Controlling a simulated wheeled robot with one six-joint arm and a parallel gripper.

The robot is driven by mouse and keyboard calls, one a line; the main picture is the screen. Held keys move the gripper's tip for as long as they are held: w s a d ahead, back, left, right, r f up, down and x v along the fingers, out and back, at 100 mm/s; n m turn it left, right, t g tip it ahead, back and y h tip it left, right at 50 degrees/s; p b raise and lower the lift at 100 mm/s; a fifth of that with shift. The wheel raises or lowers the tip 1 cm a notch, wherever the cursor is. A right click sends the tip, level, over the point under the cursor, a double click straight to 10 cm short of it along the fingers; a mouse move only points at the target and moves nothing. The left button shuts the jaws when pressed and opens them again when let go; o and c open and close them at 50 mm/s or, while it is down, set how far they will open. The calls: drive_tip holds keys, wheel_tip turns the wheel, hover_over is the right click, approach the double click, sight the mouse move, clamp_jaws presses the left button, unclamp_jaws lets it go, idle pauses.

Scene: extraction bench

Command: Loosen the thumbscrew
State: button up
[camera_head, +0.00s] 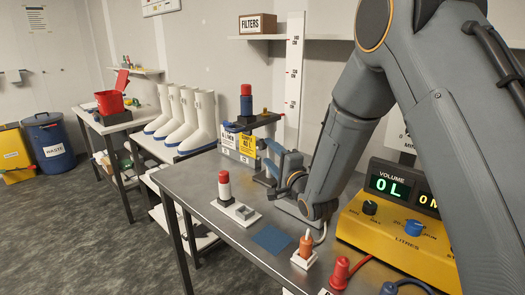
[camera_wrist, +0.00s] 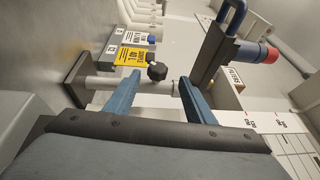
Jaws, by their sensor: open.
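The thumbscrew is a black lobed knob (camera_wrist: 157,71) beside the pale post of a dark stand in the wrist view. My gripper (camera_wrist: 158,80) is open, with one blue finger on each side of the knob in this view. The fingers look empty, and I cannot tell whether the tips reach the knob's depth. In the head view my gripper (camera_head: 268,164) is at the stand on the steel bench, and I cannot make out the knob there.
The stand's upper bracket (camera_wrist: 212,52) holds a red-capped blue cylinder (camera_wrist: 252,52) beside the right finger. A red-topped white bottle (camera_head: 224,184) and a yellow console (camera_head: 395,240) stand on the bench (camera_head: 205,205).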

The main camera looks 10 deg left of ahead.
sight(263, 148)
drive_tip(key=shift+w+f, duration=0.25)
drive_tip(key=shift+p+x, duration=1.05)
drive_tip(key=shift+x, duration=2.75)
drive_tip(key=c, duration=1.1)
drive_tip(key=shift+o, duration=0.2)
